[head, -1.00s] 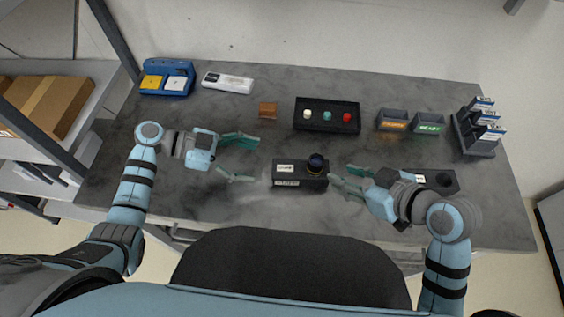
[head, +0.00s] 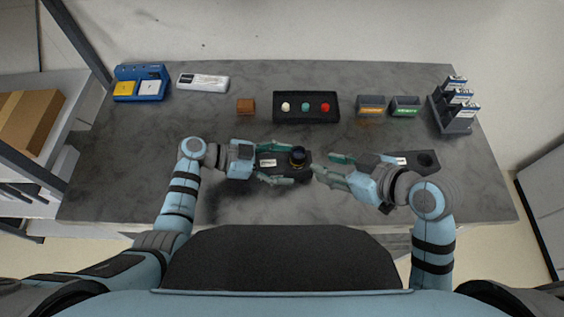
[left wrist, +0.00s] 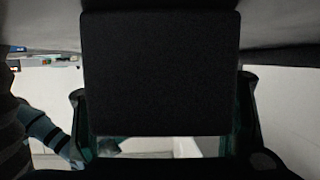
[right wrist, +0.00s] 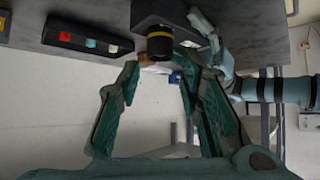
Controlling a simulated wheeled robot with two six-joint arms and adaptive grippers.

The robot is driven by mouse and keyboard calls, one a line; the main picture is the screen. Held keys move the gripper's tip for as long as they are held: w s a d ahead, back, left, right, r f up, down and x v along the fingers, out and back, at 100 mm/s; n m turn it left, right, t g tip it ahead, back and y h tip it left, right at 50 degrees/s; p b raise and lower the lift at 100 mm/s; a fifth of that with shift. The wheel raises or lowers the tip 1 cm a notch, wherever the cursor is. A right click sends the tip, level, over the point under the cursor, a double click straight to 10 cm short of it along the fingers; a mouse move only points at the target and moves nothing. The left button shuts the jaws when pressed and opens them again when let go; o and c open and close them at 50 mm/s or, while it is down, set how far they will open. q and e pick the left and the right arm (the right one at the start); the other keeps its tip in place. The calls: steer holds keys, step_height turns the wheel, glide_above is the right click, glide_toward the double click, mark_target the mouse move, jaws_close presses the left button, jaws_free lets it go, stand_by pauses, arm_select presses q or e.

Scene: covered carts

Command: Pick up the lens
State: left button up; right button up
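The lens (head: 298,157) is a short dark cylinder. In the right wrist view the lens (right wrist: 160,43) shows a yellow ring. My left gripper (head: 280,161) is open, with one finger behind and one in front of the block. A dark face of the block (left wrist: 160,70) fills the left wrist view between the fingers; contact cannot be told. My right gripper (head: 325,164) is open and empty, just right of the lens. Its fingers are apart below the lens in the right wrist view (right wrist: 158,75).
A black tray (head: 285,120) with white, teal and red knobs lies behind, a brown cube (head: 245,106) to its left. Two small bins (head: 371,105) and a rack (head: 457,120) stand back right. Another black block (head: 427,160) lies beside my right arm. The front left table is bare.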

arm_select(q)
steer(key=c, duration=0.8)
steer(key=shift+c, duration=0.2)
arm_select(e)
steer(key=o, duration=0.4)
steer(key=shift+s+a+f, duration=0.1)
steer(key=shift+a, duration=0.05)
steer(key=shift+o, duration=0.7)
steer(key=a+m+y, duration=0.1)
steer(key=s+a+m+y, duration=0.1)
steer(key=m, duration=0.1)
steer(key=s+a+f+m+g+y, duration=0.1)
steer(key=m, duration=0.1)
steer(key=shift+s+a, duration=0.25)
steer(key=shift+a, duration=0.05)
steer(key=m+t+y, duration=0.1)
steer(key=m+t, duration=0.6)
steer(key=m, duration=2.4)
glide_toward(304, 158)
steer(key=shift+m, duration=0.5)
steer(key=x, duration=1)
steer(key=shift+w+a+f, duration=0.15)
steer(key=shift+w, duration=0.1)
